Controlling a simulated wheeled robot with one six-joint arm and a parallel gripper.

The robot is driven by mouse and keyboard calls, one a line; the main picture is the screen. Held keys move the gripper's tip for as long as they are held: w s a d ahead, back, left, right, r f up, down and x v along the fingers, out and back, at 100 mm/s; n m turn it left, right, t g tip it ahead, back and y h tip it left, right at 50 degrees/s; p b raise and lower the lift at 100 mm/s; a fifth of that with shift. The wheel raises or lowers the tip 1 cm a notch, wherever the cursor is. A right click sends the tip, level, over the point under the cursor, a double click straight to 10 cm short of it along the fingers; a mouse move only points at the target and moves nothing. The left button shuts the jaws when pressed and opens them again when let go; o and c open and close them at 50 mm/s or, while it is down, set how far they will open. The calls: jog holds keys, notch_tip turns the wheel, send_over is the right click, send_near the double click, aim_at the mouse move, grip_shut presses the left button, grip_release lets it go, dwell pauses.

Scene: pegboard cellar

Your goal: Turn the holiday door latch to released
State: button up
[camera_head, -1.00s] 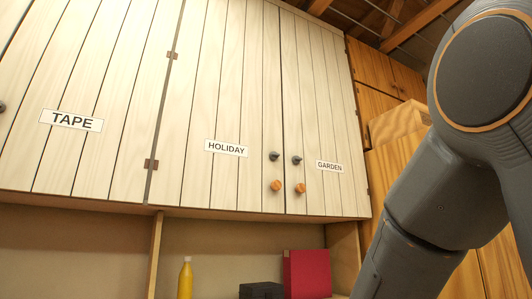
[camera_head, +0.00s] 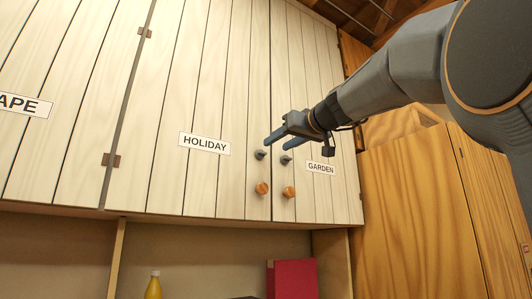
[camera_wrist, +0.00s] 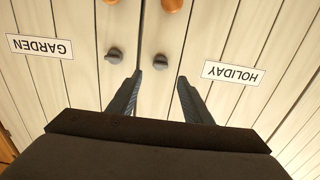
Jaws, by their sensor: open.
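The holiday door (camera_head: 195,100) is a pale planked cupboard door with a HOLIDAY label (camera_head: 204,144), and it looks closed. Its small dark latch (camera_head: 260,155) sits near its right edge, above a round orange knob (camera_head: 262,189). My gripper (camera_head: 276,145) is open and empty in front of the door seam, close to the latch. In the wrist view, which is upside down, the holiday latch (camera_wrist: 160,62) appears between and just beyond the two fingertips (camera_wrist: 160,80). The fingers do not appear to touch it. Its exact turn angle is hard to read.
The garden door (camera_head: 330,110) adjoins on the right, with its own dark latch (camera_head: 286,160) and orange knob (camera_head: 288,192) close by. A shelf below holds a yellow bottle (camera_head: 153,287) and a red box (camera_head: 292,279). Wooden cabinets (camera_head: 410,200) stand at the right.

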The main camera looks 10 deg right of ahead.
aim_at(263, 153)
jog(key=p+x, duration=0.3)
jog(key=x, duration=0.4)
jog(key=shift+w+a, duration=0.1)
jog(key=shift+w, duration=0.15)
jog(key=shift+c, duration=0.2)
jog(key=shift+f, duration=0.1)
jog(key=c, duration=1)
